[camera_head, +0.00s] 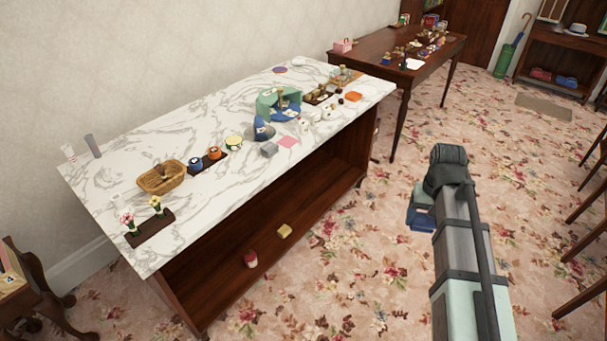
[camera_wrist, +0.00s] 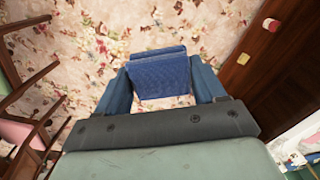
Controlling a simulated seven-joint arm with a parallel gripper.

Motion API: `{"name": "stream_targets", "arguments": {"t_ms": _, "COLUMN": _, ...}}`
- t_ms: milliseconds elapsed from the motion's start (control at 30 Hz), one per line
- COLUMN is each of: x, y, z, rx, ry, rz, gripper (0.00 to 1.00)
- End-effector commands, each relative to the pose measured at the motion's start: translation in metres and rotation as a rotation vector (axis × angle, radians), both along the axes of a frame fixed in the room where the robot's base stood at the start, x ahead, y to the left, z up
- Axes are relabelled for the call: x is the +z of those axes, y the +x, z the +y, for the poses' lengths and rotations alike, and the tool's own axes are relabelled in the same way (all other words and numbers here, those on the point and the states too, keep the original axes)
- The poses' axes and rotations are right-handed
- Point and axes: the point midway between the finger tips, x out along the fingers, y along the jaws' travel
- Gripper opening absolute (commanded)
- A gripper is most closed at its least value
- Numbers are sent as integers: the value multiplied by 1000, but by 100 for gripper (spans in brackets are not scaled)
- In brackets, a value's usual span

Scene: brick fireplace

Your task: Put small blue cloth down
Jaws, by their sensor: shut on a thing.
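A small blue cloth (camera_wrist: 162,75) is held between the two fingers of my gripper (camera_wrist: 163,88) in the wrist view. It looks folded, with a flap along its far edge. In the head view my gripper (camera_head: 421,217) hangs over the carpet, to the right of the marble-topped table (camera_head: 110,188). The cloth is mostly hidden there by the wrist. The gripper is apart from the table, and floor shows below it.
A dark wooden table (camera_head: 370,45) stands behind. Chairs (camera_head: 585,210) stand at the right. Bare marble shows along the table's front left.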

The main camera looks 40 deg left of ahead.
Motion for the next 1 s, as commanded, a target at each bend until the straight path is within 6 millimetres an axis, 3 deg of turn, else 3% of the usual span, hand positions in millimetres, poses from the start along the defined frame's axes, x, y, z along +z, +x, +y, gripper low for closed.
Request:
{"name": "stream_targets", "arguments": {"t_ms": 33, "x": 1, "y": -3, "z": 18, "rx": 27, "ry": 0, "rz": 0, "gripper": 36}}
{"name": "stream_targets", "arguments": {"t_ms": 567, "x": 8, "y": -58, "z": 188, "rx": 280, "ry": 0, "rz": 0, "gripper": 36}}
{"name": "stream_targets", "arguments": {"t_ms": 1000, "x": 18, "y": -131, "z": 341, "rx": 491, "ry": -1, "rz": 1, "gripper": 36}}
